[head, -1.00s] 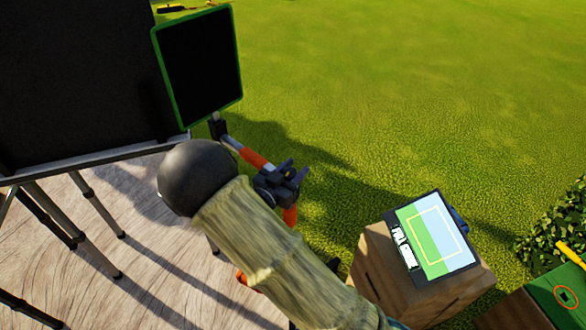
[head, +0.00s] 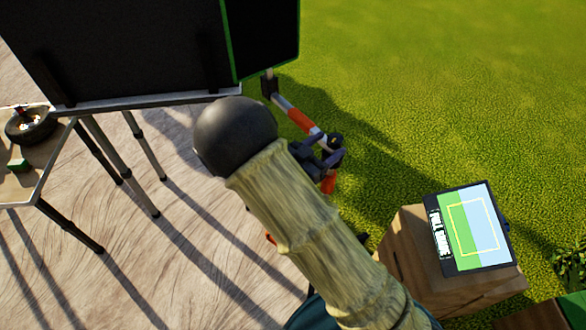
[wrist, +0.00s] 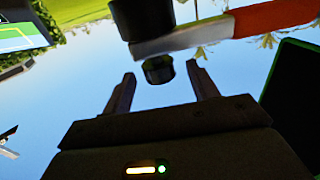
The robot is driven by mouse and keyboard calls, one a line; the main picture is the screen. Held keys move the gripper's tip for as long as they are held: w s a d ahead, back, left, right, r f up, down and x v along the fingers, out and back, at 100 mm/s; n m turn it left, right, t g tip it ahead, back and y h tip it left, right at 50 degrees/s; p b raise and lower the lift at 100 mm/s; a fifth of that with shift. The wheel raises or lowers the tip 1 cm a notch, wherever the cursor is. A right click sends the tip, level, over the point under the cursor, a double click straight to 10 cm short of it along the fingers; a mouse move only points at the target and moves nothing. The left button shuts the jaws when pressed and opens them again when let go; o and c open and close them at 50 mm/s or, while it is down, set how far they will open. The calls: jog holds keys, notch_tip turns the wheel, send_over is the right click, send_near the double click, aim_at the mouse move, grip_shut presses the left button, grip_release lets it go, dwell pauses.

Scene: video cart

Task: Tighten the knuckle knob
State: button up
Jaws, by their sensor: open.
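The knuckle knob is a small black cylinder (wrist: 158,70). In the wrist view it sits between the tips of my gripper (wrist: 162,82), with a gap on each side. My gripper is open and holds nothing. In the head view my gripper (head: 328,158) is at the jointed white-and-orange arm, and a dark knob (head: 335,140) shows at its jaws. The jointed arm (head: 299,119) carries the green-rimmed monitor (head: 268,38). In the wrist view a white and orange bar (wrist: 270,20) and a larger black part (wrist: 140,15) lie just beyond the knob.
A tablet with a green and blue screen (head: 470,227) leans on a wooden block (head: 408,255) at right. A large dark panel (head: 110,45) on a stand is at upper left. A side table (head: 20,188) holds a black round item (head: 30,125). Grass is open at upper right.

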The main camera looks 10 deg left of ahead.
jog(key=v, duration=1.2)
jog(key=shift+b, duration=0.3)
jog(key=shift+a, duration=0.15)
